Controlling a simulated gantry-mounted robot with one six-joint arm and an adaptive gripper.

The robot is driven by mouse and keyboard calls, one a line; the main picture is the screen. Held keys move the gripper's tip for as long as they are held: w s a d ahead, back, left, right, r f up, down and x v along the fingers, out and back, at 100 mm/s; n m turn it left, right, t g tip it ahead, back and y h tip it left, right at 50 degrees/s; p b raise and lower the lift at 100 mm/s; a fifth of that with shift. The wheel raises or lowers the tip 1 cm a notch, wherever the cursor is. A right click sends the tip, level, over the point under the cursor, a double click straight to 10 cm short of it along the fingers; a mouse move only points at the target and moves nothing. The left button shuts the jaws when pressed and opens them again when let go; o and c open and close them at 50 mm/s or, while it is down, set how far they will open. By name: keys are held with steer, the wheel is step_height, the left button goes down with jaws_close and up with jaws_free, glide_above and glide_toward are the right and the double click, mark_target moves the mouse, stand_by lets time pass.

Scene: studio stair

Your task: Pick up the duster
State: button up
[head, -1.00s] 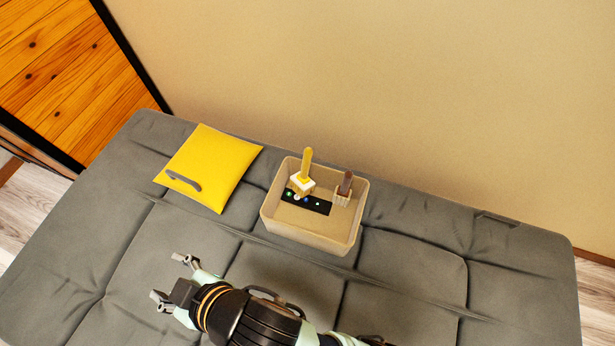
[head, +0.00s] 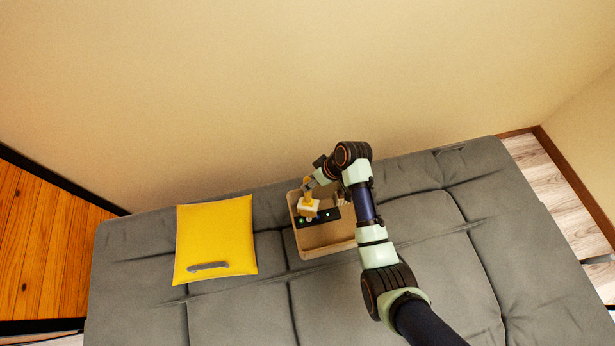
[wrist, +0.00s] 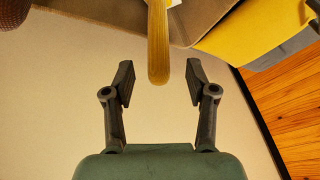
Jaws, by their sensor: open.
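The duster (head: 309,208) has a yellow handle and a pale, blocky head. It stands handle-up in the beige bin (head: 328,240) on the grey sofa. My gripper (head: 308,184) is over the bin at the top of the handle. In the wrist view my gripper (wrist: 158,84) is open, with one finger on each side of the handle's rounded end (wrist: 158,45). A gap shows between the handle and each finger. The duster's head is mostly out of the wrist view.
A brown-handled brush (head: 343,198) stands in the bin close by, partly behind my arm; its handle (wrist: 12,12) edges into the wrist view. A black strip with coloured lights (head: 326,215) lies in the bin. A yellow cushion (head: 215,235) lies left. The wall is close behind.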

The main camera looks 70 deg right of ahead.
mark_target(308, 197)
steer(key=b+x, duration=0.3)
steer(key=x, duration=0.2)
steer(key=shift+f+b, duration=0.15)
steer(key=shift+b, duration=0.15)
steer(key=shift+d, duration=0.1)
jaws_close()
